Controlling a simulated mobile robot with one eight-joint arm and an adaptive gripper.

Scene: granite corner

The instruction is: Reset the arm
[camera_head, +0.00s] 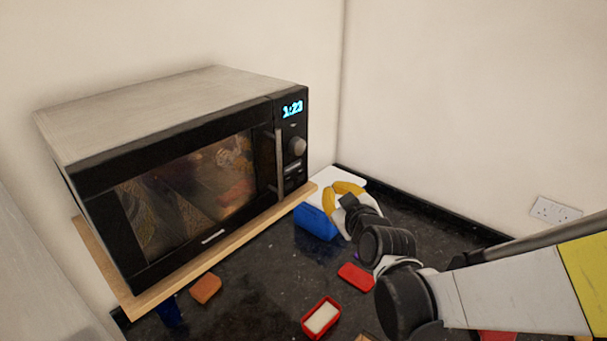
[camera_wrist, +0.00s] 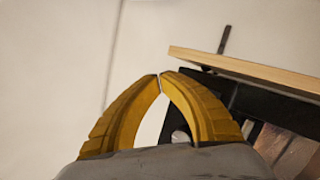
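My arm reaches in from the right in the head view. My gripper (camera_head: 331,212) is low over the dark counter, just right of the microwave (camera_head: 170,105). In the wrist view, the two yellow fingers of my gripper (camera_wrist: 159,76) curve together with their tips meeting or almost meeting. Nothing shows held between them. The microwave door looks closed, and its display is lit. Part of the wooden board (camera_wrist: 250,72) and a black part of the microwave (camera_wrist: 262,98) show beyond the fingers.
A blue object (camera_head: 315,222) and a white surface (camera_head: 322,178) sit beside my gripper. On the counter (camera_head: 262,268) lie a red block (camera_head: 356,276), a red-rimmed container with pale contents (camera_head: 320,318) and an orange-brown block (camera_head: 205,288). Walls close off the back corner; a socket (camera_head: 555,210) is right.

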